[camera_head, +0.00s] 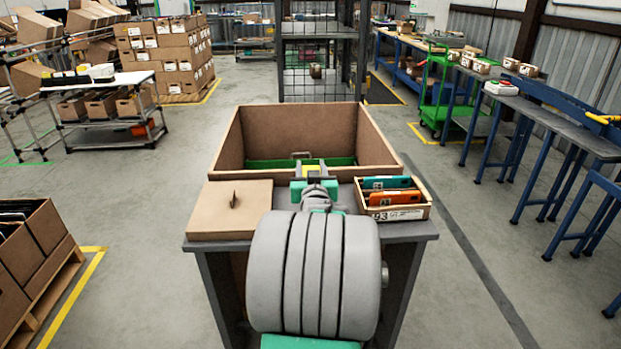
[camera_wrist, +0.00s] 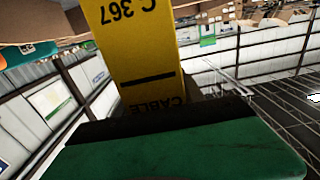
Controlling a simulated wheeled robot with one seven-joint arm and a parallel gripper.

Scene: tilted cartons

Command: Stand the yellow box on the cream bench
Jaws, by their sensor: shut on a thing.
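The yellow box (camera_wrist: 140,45) fills the upper middle of the wrist view, with upside-down "C 367" and "CABLE" lettering. My gripper (camera_head: 313,172) is shut on it; a green finger with a dark pad (camera_wrist: 180,145) covers its lower end in the wrist view.
The open brown carton (camera_head: 383,145) has a green floor and stands behind my gripper. A small carton (camera_head: 423,208) with teal and orange boxes sits at the right of the grey table (camera_head: 405,231). The bench top is otherwise clear.

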